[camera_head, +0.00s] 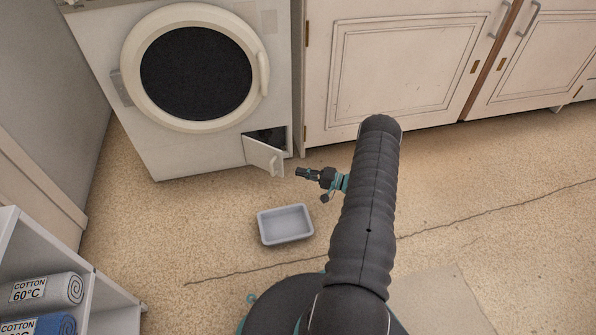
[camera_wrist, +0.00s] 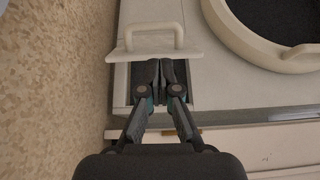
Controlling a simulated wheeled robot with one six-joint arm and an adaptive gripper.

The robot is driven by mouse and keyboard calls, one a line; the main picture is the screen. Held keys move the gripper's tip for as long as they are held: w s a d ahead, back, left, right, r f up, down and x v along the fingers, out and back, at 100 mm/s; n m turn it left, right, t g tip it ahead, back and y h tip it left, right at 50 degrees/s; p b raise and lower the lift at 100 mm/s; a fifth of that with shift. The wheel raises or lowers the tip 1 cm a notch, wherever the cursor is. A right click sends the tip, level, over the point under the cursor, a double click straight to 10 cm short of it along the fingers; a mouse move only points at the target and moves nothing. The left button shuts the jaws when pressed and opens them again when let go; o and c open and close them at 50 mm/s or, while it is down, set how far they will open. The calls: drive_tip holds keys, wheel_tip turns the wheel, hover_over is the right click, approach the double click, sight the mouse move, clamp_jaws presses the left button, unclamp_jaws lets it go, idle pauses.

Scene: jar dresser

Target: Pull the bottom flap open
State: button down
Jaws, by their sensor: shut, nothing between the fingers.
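The bottom flap (camera_head: 259,154) is a small pale panel with a handle (camera_head: 275,166), low on the right of the washing machine's front. It stands partly open, angled outward, with a dark opening (camera_head: 267,136) showing behind it. In the wrist view the flap (camera_wrist: 186,53) and its loop handle (camera_wrist: 181,36) lie just beyond my fingertips. My gripper (camera_head: 299,172) is shut and empty, just right of the flap's free edge. In the wrist view my gripper (camera_wrist: 160,66) is beside the flap's edge; I cannot tell whether they touch.
The washing machine (camera_head: 165,150) has a closed round door (camera_head: 196,73). A grey-blue tray (camera_head: 285,224) lies on the floor below the flap. Cabinets (camera_head: 400,60) stand to the right. A shelf (camera_head: 110,300) with rolled towels (camera_head: 45,290) is at lower left.

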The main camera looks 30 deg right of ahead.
drive_tip(key=x, duration=0.8)
drive_tip(key=shift+s+a, duration=0.1)
drive_tip(key=shift+a, duration=0.05)
